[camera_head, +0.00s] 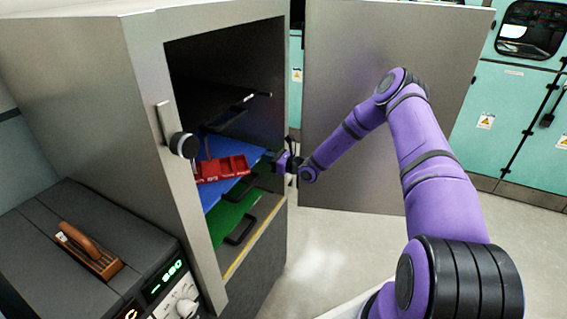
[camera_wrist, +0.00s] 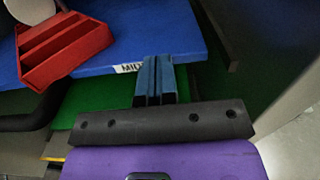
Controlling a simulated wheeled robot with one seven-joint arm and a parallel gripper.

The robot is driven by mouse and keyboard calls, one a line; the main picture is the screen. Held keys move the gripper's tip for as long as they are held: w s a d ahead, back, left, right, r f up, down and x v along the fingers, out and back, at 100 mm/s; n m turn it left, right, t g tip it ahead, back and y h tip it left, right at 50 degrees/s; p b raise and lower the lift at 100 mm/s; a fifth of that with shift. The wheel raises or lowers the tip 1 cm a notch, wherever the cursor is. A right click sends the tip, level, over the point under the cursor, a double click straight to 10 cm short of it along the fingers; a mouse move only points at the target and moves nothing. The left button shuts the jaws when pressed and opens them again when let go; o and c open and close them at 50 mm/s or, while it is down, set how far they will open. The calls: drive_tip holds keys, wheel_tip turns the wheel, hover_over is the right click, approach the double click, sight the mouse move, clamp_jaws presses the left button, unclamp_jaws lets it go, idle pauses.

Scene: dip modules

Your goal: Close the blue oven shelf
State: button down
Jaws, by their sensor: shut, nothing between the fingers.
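The blue shelf (camera_head: 228,190) is inside the open grey oven cabinet (camera_head: 205,22), with its front part near the opening. It also fills the upper part of the wrist view (camera_wrist: 150,30), where part of a white label (camera_wrist: 127,68) shows on its front edge. My gripper (camera_head: 274,157) is at the right front end of the blue shelf. In the wrist view its blue fingertips (camera_wrist: 154,62) are together and empty, at the shelf's front edge beside the label. I cannot tell whether they touch the edge.
A red compartment tray (camera_head: 222,169) sits on the blue shelf. A green shelf (camera_head: 232,216) with a dark handle lies below, and a dark shelf above. The oven door (camera_head: 385,60) stands open behind my arm. A grey instrument (camera_head: 90,245) stands at left.

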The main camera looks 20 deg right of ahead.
sight(259, 153)
drive_tip(key=x, duration=0.3)
drive_tip(key=shift+w+a+r, duration=0.15)
drive_tip(key=shift+w+a, duration=0.1)
drive_tip(key=shift+w+r, duration=0.1)
